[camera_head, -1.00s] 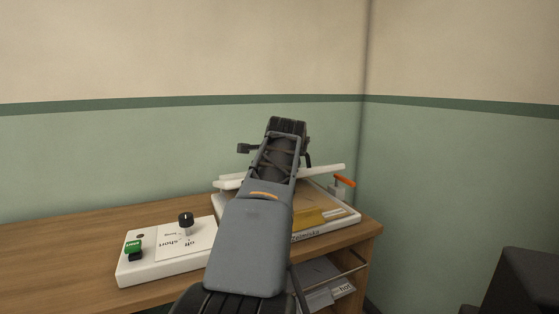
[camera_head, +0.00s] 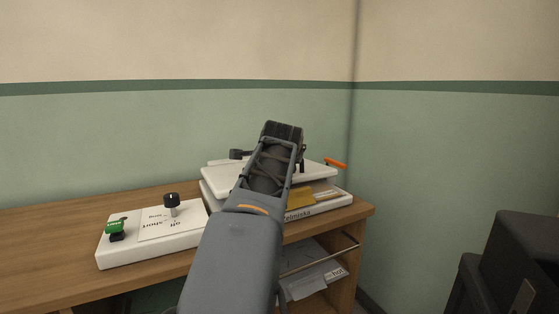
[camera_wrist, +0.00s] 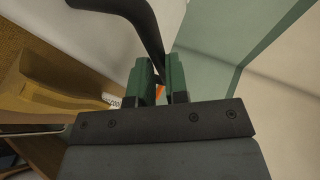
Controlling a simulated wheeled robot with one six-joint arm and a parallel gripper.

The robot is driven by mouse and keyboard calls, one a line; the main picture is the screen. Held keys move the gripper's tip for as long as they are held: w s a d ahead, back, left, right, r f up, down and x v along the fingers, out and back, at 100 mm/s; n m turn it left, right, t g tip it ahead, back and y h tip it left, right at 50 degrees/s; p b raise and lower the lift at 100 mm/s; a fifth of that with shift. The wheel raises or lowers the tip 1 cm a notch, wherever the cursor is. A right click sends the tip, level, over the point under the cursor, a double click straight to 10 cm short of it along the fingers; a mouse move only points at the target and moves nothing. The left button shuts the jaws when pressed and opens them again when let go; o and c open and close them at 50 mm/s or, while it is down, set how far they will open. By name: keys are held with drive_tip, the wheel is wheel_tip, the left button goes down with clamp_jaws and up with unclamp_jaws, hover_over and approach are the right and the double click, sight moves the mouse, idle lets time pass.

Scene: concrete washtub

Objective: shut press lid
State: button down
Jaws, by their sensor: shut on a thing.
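The press (camera_head: 335,203) is a white box at the right end of the wooden bench, with a yellow pad (camera_head: 318,195) at its front. Its white lid (camera_head: 310,174) lies above the base, and a gap with the yellow pad still shows at the front right. An orange lever (camera_head: 336,163) stands at the right side. In the wrist view, the green fingers of my gripper (camera_wrist: 158,78) are closed around a dark curved handle (camera_wrist: 146,25). In the head view my arm covers the middle of the press and hides my fingertips.
A white control box (camera_head: 150,235) with a black knob (camera_head: 171,199) and a green switch (camera_head: 116,227) sits on the bench (camera_head: 50,235) left of the press. Papers (camera_head: 315,280) lie on a shelf below. Walls close in behind and right. A dark object (camera_head: 515,255) stands lower right.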

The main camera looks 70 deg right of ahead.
drive_tip(key=c, duration=1.1)
unclamp_jaws()
drive_tip(key=shift+p+v, duration=1.85)
drive_tip(key=shift+v, duration=5.05)
drive_tip(key=shift+w+r, duration=0.15)
drive_tip(key=shift+c, duration=0.5)
